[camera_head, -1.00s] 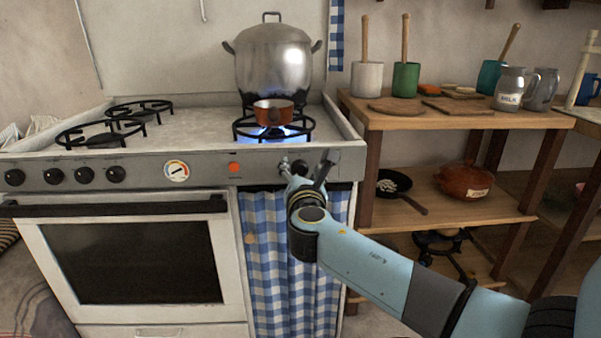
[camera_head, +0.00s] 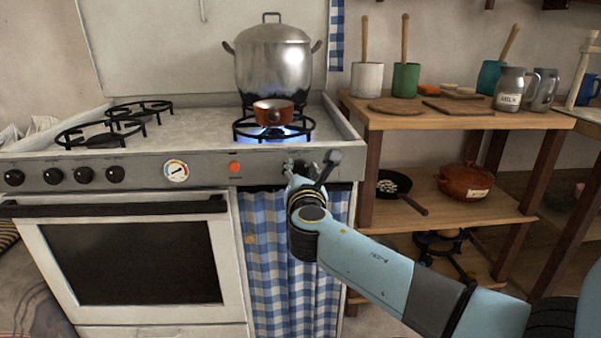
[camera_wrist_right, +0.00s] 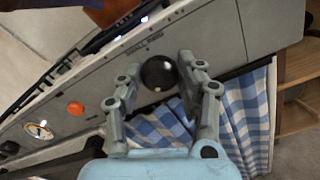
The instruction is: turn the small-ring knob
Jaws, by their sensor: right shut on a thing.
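The small-ring knob (camera_wrist_right: 158,72) is a round black knob on the stove's front panel, below printed lettering in the right wrist view. My right gripper (camera_wrist_right: 160,82) has its fingers on either side of the knob and is shut on it. In the head view the right gripper (camera_head: 314,170) is at the right end of the panel and mostly hides the knob. Blue flame (camera_head: 278,132) shows at the front right burner (camera_head: 305,127), under a small copper pan (camera_head: 273,112). My left gripper is not in view.
A large steel pot (camera_head: 273,62) stands behind the pan. An orange button (camera_head: 234,167) and a dial (camera_head: 176,171) are left along the panel. A checked curtain (camera_head: 275,270) hangs below. A wooden shelf (camera_head: 450,119) stands close on the right.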

